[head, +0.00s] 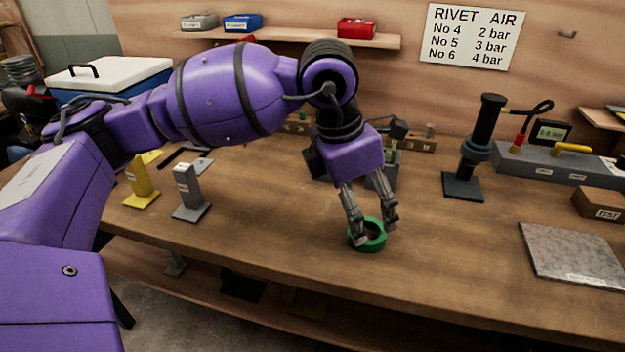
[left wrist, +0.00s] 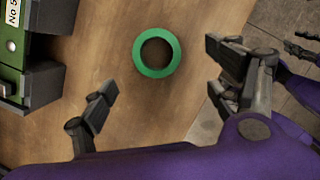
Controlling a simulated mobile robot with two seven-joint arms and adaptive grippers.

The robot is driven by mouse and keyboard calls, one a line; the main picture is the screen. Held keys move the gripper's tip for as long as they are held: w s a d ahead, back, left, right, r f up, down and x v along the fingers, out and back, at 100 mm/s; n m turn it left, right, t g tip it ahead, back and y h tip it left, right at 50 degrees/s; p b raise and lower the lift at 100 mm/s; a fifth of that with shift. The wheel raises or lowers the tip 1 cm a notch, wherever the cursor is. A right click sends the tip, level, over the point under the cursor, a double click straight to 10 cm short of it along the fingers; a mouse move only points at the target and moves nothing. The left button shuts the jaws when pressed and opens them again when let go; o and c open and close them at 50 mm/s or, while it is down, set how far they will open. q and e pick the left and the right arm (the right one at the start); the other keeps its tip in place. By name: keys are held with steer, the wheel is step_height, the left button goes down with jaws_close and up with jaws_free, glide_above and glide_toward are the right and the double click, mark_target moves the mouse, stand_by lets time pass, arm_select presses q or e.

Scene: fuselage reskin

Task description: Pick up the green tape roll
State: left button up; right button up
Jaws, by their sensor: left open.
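The green tape roll (head: 372,243) lies flat on the wooden workbench near its front edge. It also shows in the left wrist view (left wrist: 172,69) as a full green ring with bare wood in its hole. My left gripper (head: 374,234) points down over the roll in the head view, its fingers partly covering it. In the left wrist view the fingers of my left gripper (left wrist: 160,82) are spread wide, one on each side of the roll, with gaps between. Nothing is held.
A grey metal plate (head: 570,254) lies to the right on the bench. A black tool on a stand (head: 480,150) is behind it. Yellow (head: 141,186) and grey (head: 189,194) stands are at left. Bench around the roll is clear.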

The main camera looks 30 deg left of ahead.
mark_target(369, 237)
arm_select(q)
steer(key=x, duration=0.4)
steer(key=w+x, duration=0.1)
steer(key=x, duration=0.1)
steer(key=shift+d+f, duration=0.15)
steer(key=shift+f, duration=0.15)
steer(key=c, duration=1.2)
steer(key=shift+r, duration=0.1)
